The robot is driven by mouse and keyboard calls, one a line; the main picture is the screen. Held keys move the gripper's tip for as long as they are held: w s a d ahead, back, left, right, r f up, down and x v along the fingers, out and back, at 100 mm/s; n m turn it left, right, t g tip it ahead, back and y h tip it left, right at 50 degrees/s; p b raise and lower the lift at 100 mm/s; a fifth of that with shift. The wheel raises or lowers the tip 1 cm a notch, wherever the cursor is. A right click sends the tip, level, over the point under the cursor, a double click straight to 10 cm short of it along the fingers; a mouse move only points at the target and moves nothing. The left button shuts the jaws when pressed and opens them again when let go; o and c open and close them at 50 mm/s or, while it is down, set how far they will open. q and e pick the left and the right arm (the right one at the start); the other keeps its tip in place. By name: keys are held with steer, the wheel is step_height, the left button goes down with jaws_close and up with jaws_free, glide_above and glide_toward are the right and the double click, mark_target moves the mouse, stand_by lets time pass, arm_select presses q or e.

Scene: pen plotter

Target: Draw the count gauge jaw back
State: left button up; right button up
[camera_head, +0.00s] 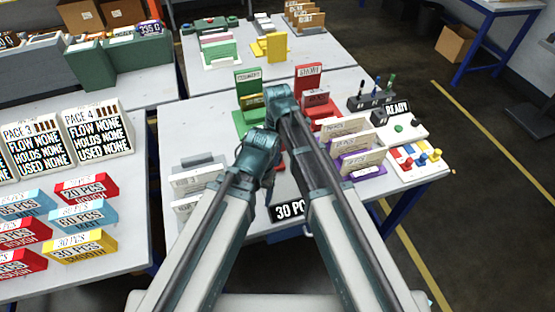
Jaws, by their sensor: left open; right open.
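A black display reading "30 PC", its end cut off by my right arm, (288,210) stands at the table's front edge; I take it to be part of the count gauge. The gauge's jaw cannot be made out behind my arms. My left gripper (269,188) is open and points down, just above and left of the display. Whether it touches anything cannot be told. My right gripper (268,119) is open, farther back near the middle of the table, and mostly hidden by its own arm and wrist.
A green holder (248,82) and a red holder (308,78) stand behind my grippers. Grey-white racks (198,178) stand at left. Coloured boxes (80,247) lie on the left table.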

steer(key=shift+f, duration=0.45)
jaws_close()
stand_by(1.1)
